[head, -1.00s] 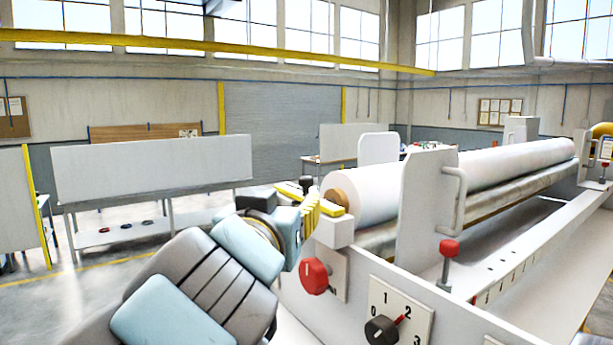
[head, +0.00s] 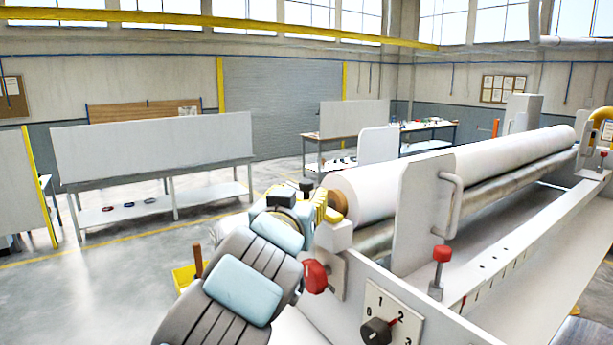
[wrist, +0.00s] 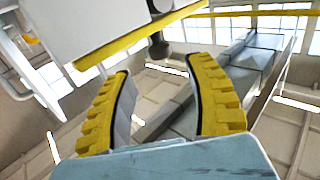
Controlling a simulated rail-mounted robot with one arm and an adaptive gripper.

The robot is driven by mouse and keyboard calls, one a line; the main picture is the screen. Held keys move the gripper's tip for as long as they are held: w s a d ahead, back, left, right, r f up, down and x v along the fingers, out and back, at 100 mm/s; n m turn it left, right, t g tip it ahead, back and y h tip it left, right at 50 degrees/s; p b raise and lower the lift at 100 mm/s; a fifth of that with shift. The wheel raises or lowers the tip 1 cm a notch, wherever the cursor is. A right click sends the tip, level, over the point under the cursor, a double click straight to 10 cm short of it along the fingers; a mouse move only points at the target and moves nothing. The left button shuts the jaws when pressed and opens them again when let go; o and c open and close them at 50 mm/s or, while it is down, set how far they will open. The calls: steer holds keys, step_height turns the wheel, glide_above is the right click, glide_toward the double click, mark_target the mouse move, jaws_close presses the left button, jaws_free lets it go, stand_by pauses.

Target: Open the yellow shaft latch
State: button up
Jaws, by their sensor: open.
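My gripper (head: 322,203) is at the near end of the machine, beside the white roll's brown core (head: 338,204). In the wrist view my gripper (wrist: 160,68) has its two yellow-padded fingers wide apart, with nothing between them. The yellow shaft latch (wrist: 138,40) looks like a yellow bar along the edge of a white block, just beyond the fingertips. In the head view the yellow of latch and fingers overlaps, so I cannot tell whether they touch. The white roll (head: 480,165) lies along the machine.
A red knob (head: 314,276) and a numbered dial (head: 390,315) sit on the near end panel. A white upright plate with a handle (head: 425,210) stands to the right. A red-topped post (head: 441,255) is beside it. A bench (head: 150,165) stands at the left.

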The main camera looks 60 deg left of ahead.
mark_target(305, 186)
steer(key=shift+p+x, duration=1.05)
steer(key=shift+x, duration=2.25)
jaws_close()
